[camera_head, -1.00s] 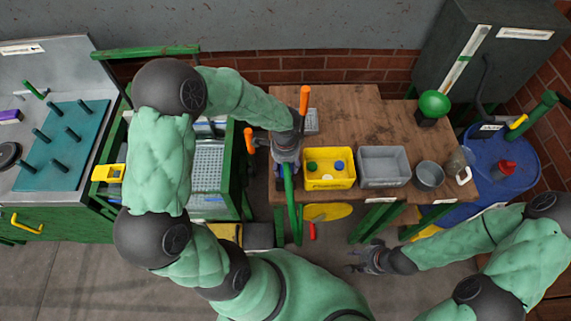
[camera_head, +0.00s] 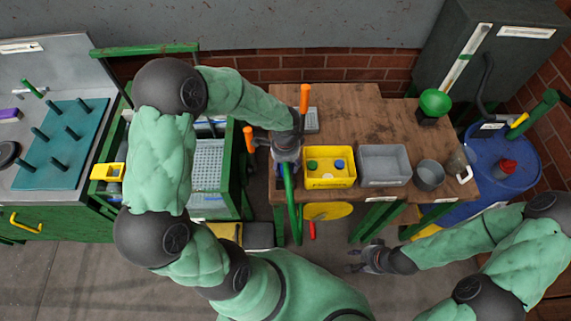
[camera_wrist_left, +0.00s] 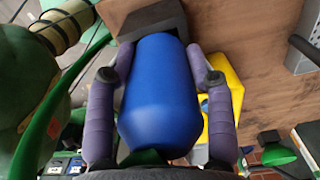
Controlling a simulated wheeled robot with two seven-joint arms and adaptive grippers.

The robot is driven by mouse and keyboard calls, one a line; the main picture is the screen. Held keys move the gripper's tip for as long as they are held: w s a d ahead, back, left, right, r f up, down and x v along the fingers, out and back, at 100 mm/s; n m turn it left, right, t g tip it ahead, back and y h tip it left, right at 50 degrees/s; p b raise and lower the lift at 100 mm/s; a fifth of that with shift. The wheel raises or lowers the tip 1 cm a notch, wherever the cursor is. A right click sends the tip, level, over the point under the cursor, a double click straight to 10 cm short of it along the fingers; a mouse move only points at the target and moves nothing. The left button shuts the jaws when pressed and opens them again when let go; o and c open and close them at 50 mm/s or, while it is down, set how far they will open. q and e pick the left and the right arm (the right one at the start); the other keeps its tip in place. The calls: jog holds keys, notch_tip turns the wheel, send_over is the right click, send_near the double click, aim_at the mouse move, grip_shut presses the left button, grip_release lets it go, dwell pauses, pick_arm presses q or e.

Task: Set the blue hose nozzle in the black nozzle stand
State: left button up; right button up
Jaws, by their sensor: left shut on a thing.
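The blue hose nozzle (camera_wrist_left: 158,92) fills the middle of the left wrist view. My left gripper (camera_wrist_left: 168,75) is shut on it, with one purple finger along each side. A dark block (camera_wrist_left: 150,18), which looks like the black nozzle stand, lies directly beyond the nozzle's far end; I cannot tell whether the nozzle is seated in it. In the head view my left gripper (camera_head: 287,155) is at the table's left front edge, and its arm hides the nozzle and stand. My right gripper (camera_head: 360,260) looks open and empty, low in front of the table.
A yellow bin (camera_head: 330,182) with small round items and a grey bin (camera_head: 384,182) stand to the right on the wooden table (camera_head: 350,120). A grey cup (camera_head: 429,175) and a green-topped object (camera_head: 434,104) are farther right.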

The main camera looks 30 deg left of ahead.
pick_arm(q)
jog(key=shift+f, duration=0.25)
jog(key=o, duration=1)
jog(key=shift+o, duration=0.2)
notch_tip(320, 180, up, 12)
jog(key=shift+r, duration=0.1)
dwell(0.4)
